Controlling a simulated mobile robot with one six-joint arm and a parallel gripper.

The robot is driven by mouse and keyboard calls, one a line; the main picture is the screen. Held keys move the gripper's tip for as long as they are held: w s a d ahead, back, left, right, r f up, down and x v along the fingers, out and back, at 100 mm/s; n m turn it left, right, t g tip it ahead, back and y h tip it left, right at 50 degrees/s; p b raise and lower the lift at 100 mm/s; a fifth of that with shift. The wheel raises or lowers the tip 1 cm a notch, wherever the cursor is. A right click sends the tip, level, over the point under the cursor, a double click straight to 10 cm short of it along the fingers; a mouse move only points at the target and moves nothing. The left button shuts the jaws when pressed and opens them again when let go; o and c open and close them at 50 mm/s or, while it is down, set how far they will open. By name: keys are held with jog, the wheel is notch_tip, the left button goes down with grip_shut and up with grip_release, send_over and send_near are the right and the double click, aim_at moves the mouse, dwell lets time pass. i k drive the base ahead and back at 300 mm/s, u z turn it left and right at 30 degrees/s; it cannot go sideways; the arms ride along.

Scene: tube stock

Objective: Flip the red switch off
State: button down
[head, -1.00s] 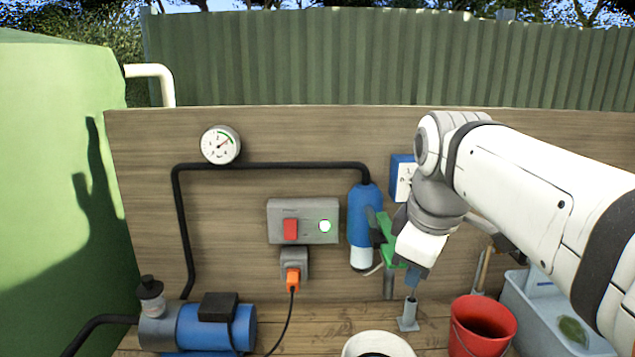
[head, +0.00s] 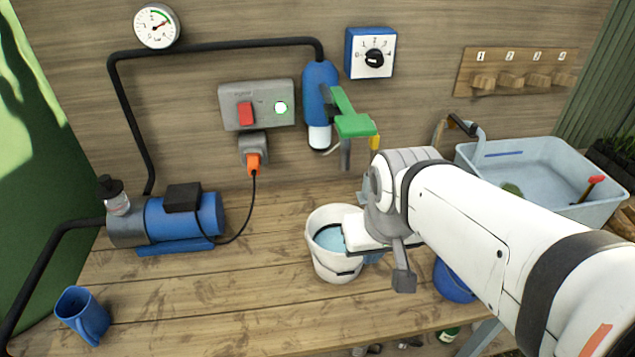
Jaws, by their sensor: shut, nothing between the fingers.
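The red switch (head: 245,113) is a rocker on the left of a grey box (head: 229,93) on the wooden back wall. Which way the rocker is tipped is too small to tell. My gripper (head: 403,281) is low over the bench, right of and below the switch box, and well apart from it. It looks shut and empty, beside the white bucket. My white hand covers part of that bucket's right side.
The white bucket (head: 330,268) stands on the bench. An orange plug (head: 253,163) hangs under the box, its cord running to a blue pump (head: 205,214). A blue cylinder (head: 318,90) with a green lever (head: 355,125) is right of the box.

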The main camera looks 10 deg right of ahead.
aim_at(245, 110)
jog(key=u, duration=0.4)
jog(key=k, duration=1.65)
jog(key=z, duration=0.4)
jog(key=i, duration=1)
jog(key=z, duration=0.1)
